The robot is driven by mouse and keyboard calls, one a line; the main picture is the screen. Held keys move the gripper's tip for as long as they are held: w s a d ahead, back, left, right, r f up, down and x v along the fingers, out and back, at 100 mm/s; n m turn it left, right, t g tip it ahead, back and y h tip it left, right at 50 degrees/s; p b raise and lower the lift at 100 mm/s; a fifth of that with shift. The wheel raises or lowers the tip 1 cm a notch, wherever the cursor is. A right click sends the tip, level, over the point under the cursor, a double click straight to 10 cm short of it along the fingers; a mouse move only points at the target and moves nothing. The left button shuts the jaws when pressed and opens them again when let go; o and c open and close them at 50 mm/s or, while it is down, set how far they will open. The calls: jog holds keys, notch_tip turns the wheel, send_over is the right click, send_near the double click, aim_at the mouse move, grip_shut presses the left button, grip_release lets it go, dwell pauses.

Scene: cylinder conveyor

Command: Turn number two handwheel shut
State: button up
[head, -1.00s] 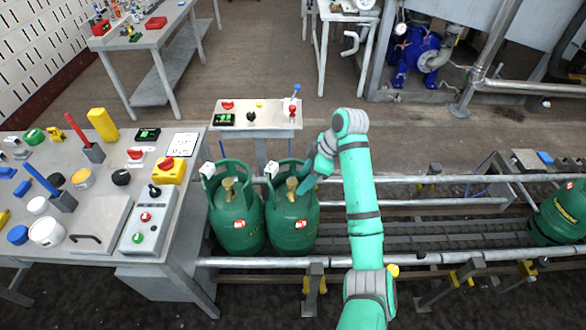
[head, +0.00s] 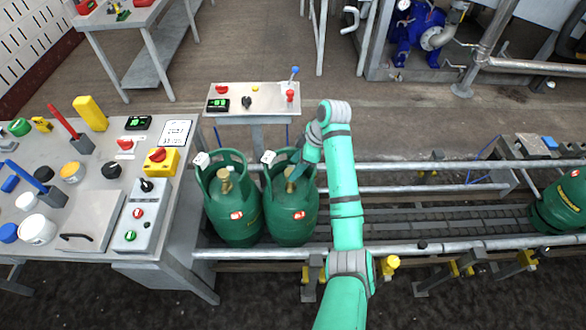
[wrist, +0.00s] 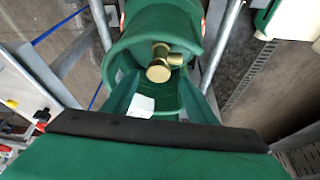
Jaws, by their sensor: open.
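Two green gas cylinders stand side by side on the conveyor in the head view, a left one (head: 232,210) and a right one (head: 291,212). Each has a brass valve inside its collar. My gripper (head: 295,170) is at the right cylinder's collar, by its valve (head: 289,186). In the wrist view the brass valve (wrist: 160,68) shows beyond and between the open fingers (wrist: 162,84), inside the green collar. I cannot tell whether the fingers touch it. No number is readable on the cylinders.
A bench (head: 98,208) with tools and a control box is at left. A small control panel (head: 253,98) stands behind the cylinders. Conveyor rails (head: 430,250) run right to another green cylinder (head: 563,203). The rollers between are clear.

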jog(key=shift+x, duration=1.3)
jog(key=shift+w, duration=0.15)
jog(key=shift+c, duration=0.7)
jog(key=c, duration=0.9)
